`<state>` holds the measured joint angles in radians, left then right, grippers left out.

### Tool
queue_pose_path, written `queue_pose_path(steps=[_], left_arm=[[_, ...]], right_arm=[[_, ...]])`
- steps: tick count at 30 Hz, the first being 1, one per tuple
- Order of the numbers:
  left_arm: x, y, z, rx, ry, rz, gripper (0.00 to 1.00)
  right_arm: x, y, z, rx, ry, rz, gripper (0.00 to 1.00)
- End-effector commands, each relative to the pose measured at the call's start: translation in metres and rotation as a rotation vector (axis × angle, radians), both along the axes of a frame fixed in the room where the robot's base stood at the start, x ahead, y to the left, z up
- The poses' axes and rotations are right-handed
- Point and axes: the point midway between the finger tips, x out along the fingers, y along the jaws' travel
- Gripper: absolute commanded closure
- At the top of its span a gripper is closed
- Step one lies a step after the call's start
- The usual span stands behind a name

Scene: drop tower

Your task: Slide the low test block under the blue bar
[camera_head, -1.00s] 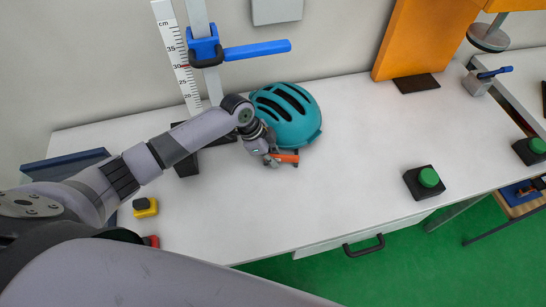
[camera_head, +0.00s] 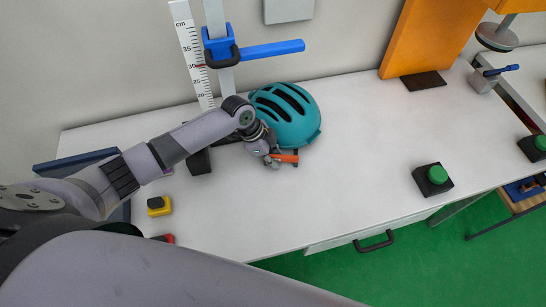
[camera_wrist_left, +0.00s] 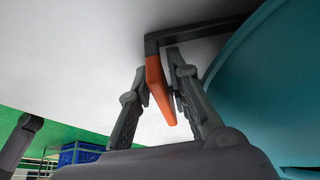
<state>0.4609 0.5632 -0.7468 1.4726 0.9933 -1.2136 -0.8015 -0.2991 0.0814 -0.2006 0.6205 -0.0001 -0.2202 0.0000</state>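The blue bar (camera_head: 272,49) sticks out to the right from a blue clamp on an upright metal post, well above the table. My left gripper (camera_head: 272,160) is low over the table, in front of the teal helmet (camera_head: 285,114). An orange handle (camera_head: 287,158) on a dark angled bracket is at its fingers. In the left wrist view the orange handle (camera_wrist_left: 158,88) lies between the fingertips; I cannot tell whether both touch it. I cannot clearly make out the low test block. My right gripper is not in view.
A centimetre ruler (camera_head: 190,52) stands beside the post. A yellow block with a black top (camera_head: 159,206) lies near my left arm, with a red piece (camera_head: 165,238) at the front edge. A green button (camera_head: 436,175) stands right. The table's middle is clear.

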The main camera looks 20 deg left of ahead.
Motion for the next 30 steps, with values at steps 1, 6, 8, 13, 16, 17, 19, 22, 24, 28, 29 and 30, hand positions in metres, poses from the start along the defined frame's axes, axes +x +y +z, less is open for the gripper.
queue_pose_path(steps=[1, 6, 8, 13, 16, 17, 19, 22, 24, 28, 29, 30], left_arm=[[0.0, 0.0, 0.0, 0.0, 0.0, 0.0, 0.77], [0.0, 0.0, 0.0, 0.001, 0.0, 0.0, 0.67], [0.0, 0.0, 0.0, 0.001, 0.0, 0.0, 0.67], [0.0, 0.0, 0.0, 0.001, 0.0, 0.0, 0.67], [0.0, 0.003, 0.004, 0.002, 0.0, 0.0, 0.67], [0.0, 0.004, 0.006, 0.002, -0.001, -0.001, 0.67], [-0.001, 0.007, 0.015, 0.002, -0.003, -0.001, 0.67], [-0.003, 0.014, 0.032, 0.002, -0.003, 0.0, 0.67], [-0.004, 0.018, 0.043, 0.003, -0.003, -0.002, 0.67], [-0.006, 0.024, 0.06, 0.002, -0.002, 0.0, 0.67], [-0.006, 0.025, 0.062, 0.002, -0.002, 0.0, 0.67], [-0.007, 0.026, 0.065, 0.002, -0.002, 0.0, 0.67]], right_arm=[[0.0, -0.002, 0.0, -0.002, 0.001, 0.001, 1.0], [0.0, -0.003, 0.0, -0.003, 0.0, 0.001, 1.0], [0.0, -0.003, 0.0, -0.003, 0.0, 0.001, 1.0], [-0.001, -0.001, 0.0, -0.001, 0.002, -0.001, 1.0], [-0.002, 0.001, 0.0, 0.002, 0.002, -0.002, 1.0], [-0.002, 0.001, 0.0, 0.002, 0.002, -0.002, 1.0], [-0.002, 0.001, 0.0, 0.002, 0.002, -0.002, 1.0], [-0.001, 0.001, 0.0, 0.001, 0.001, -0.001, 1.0], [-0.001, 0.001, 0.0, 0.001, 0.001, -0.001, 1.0], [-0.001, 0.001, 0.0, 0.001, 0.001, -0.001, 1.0], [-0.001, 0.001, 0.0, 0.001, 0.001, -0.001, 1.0], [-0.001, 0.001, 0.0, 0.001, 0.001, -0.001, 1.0]])
